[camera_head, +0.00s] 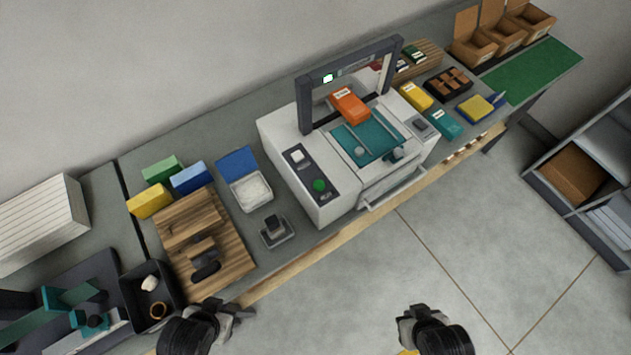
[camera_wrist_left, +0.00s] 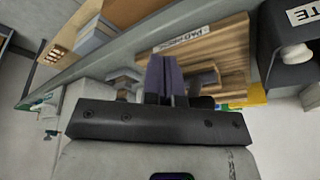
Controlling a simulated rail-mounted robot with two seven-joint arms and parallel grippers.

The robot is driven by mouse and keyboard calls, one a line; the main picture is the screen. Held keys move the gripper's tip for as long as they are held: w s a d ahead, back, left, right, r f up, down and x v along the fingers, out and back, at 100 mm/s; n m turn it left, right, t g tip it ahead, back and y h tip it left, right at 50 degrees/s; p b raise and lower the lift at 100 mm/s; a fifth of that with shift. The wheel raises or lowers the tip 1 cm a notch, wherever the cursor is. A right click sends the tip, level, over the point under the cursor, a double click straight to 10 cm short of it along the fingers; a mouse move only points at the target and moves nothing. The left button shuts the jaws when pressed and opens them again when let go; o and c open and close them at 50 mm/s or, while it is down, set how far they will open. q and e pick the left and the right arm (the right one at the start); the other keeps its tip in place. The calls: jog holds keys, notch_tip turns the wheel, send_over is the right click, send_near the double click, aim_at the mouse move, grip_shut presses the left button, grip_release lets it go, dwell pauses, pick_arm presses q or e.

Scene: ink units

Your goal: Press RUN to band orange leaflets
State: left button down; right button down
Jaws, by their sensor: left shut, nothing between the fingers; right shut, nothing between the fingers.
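The banding machine (camera_head: 330,165) is a white box in the middle of the bench with a dark upright arch. An orange leaflet stack (camera_head: 350,105) lies on its top under the arch, at the back of a teal plate (camera_head: 370,137). My right gripper (camera_head: 409,317) is shut and empty over the floor.
A wooden board (camera_head: 228,236) with dark tools, a black tray (camera_head: 150,318), a stamp-like block (camera_head: 276,229) and a white container (camera_head: 250,191) stand left of the machine. Yellow and teal stacks lie right of it. A shelf (camera_head: 585,170) stands at far right; floor between is clear.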

pick_arm(q)
jog(key=w+d+r+m+h+p, duration=0.25)
jog(key=w+d+r+p, duration=0.2)
jog(key=w+d, duration=0.45)
notch_tip(320, 180, up, 15)
jog(key=m+g+h+p, duration=0.1)
jog(key=h+p, duration=0.5)
jog(key=p, duration=0.6)
send_over(317, 183)
jog(key=shift+f, duration=0.1)
notch_tip(317, 183, down, 6)
jog(key=b, duration=0.6)
jog(key=shift+f+b, duration=0.25)
jog(key=shift+b, duration=0.1)
jog(key=shift+f+b, duration=0.4)
jog(key=shift+f, duration=0.6)
